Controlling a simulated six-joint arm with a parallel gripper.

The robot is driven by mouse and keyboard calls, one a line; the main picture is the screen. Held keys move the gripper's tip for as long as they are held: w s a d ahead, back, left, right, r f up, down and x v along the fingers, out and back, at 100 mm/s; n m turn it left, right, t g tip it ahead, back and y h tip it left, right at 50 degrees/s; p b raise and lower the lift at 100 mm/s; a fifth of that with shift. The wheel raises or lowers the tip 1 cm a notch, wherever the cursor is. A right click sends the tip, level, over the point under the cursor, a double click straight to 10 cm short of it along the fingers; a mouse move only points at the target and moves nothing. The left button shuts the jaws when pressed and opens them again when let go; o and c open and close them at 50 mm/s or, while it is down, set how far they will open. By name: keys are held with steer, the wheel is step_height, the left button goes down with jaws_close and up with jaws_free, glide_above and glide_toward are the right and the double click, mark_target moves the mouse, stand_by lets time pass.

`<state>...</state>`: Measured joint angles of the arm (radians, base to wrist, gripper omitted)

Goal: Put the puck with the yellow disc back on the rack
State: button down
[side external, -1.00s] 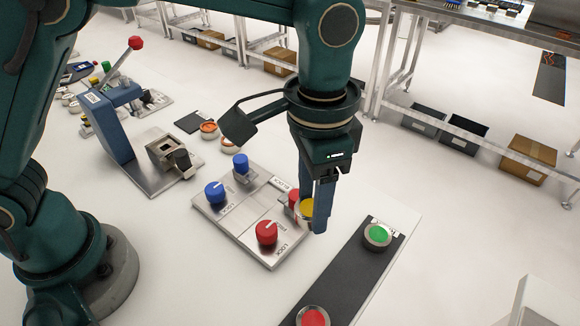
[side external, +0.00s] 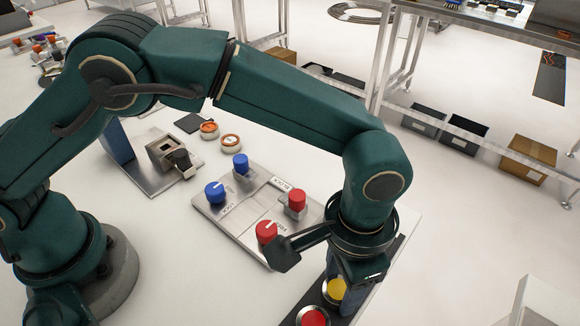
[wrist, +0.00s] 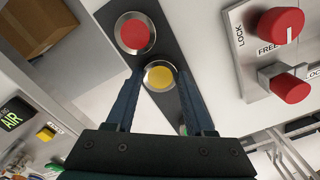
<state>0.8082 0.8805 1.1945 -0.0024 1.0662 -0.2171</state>
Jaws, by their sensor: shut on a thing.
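The puck with the yellow disc (side external: 336,290) is between the fingers of my gripper (side external: 347,288), which is shut on it. In the wrist view the yellow puck (wrist: 159,77) sits between the two fingertips, over the dark strip of the rack (wrist: 163,50). I cannot tell whether it touches the strip or is just above it. A puck with a red disc (side external: 313,317) is on the rack close beside it, and also shows in the wrist view (wrist: 135,33). A green bit (wrist: 183,130) shows behind my right finger; the rest of that puck is hidden.
A metal plate (side external: 228,212) with blue and red knobs lies left of the rack, close to my wrist. White table is clear right of the rack.

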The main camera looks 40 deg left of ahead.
mark_target(339, 288)
steer(key=shift+c, duration=1.4)
jaws_free()
steer(key=shift+f, duration=0.15)
step_height(339, 288, up, 12)
steer(key=w+a+r+n+t, duration=0.1)
steer(key=w+a+r+n, duration=0.1)
steer(key=a+r, duration=0.4)
steer(key=a+r+n+t+h, duration=0.1)
steer(key=a+t, duration=0.1)
steer(key=a, duration=0.7)
steer(key=s+a+f+n+t+y, duration=0.1)
steer(key=s+a+f+n+t, duration=0.1)
steer(key=s+a, duration=0.6)
step_height(339, 288, down, 2)
steer(key=a+n, duration=0.1)
steer(key=a, duration=0.1)
steer(key=shift+s+a+f+n+t, duration=0.25)
steer(key=shift+s+a+n+t, duration=0.05)
steer(key=shift+s+n, duration=0.1)
